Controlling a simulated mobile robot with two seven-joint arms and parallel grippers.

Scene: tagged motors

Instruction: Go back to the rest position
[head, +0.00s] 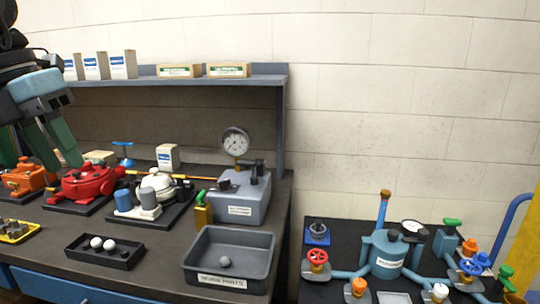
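An orange motor (28,178) is at the left, partly hidden. My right gripper is out of view.
The workbench (150,245) holds a grey parts bin (230,262) with a ball, a black tray (104,252) with white balls, a yellow tray (18,232) and a grey gauge box (240,195). A shelf (180,80) with boxes runs behind. A valve rig (385,255) stands right.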

